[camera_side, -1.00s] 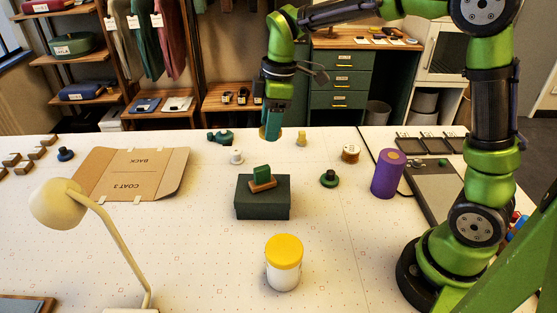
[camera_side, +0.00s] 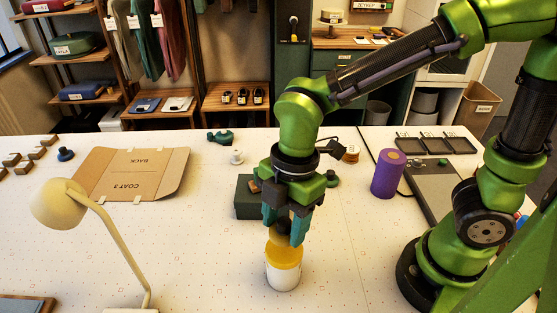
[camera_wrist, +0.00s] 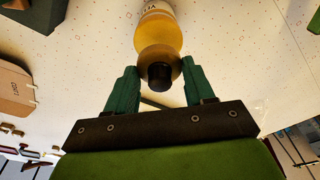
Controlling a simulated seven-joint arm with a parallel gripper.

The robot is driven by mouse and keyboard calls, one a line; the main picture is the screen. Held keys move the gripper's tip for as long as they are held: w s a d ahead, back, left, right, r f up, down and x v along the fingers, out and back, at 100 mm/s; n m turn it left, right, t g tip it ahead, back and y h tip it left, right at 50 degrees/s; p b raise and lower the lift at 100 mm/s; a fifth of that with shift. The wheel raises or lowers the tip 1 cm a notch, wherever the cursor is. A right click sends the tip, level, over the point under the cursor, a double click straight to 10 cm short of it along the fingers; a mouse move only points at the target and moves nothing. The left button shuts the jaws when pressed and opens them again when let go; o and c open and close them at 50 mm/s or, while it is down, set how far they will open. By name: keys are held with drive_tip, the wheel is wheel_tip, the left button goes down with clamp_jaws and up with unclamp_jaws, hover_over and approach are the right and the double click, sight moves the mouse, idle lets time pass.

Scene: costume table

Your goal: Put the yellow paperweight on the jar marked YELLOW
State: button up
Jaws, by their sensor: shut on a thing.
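The yellow paperweight, a gold-yellow disc with a black knob, is between the fingers of my gripper (camera_side: 287,228). In the wrist view the paperweight (camera_wrist: 160,56) sits between the green fingertips of my gripper (camera_wrist: 160,78), its black knob toward me. The jar (camera_side: 283,274) is white with a yellow lid and stands upright at the front centre of the table. The wrist view shows the jar's yellow lid (camera_wrist: 158,33) just past the paperweight, with part of a label. The paperweight is over the lid; whether they touch I cannot tell.
A dark green box (camera_side: 245,197) stands just behind my gripper, partly hidden. A purple cylinder (camera_side: 388,174) stands to the right, a cream lamp (camera_side: 62,203) to the left. A cardboard folder (camera_side: 130,173) lies at back left.

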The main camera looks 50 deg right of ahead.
sight(284, 236)
drive_tip(key=shift+f, duration=1.9)
drive_tip(key=shift+f, duration=0.15)
drive_tip(key=o, duration=1.3)
drive_tip(key=shift+c, duration=0.2)
wheel_tip(284, 236, up, 12)
drive_tip(key=d, duration=0.2)
drive_tip(key=d+r+m+t, duration=0.1)
drive_tip(key=d+m+t, duration=0.6)
drive_tip(key=d+m, duration=0.8)
drive_tip(key=shift+s+r+m, duration=0.3)
drive_tip(key=shift+s+m, duration=0.1)
drive_tip(key=shift+m, duration=3.2)
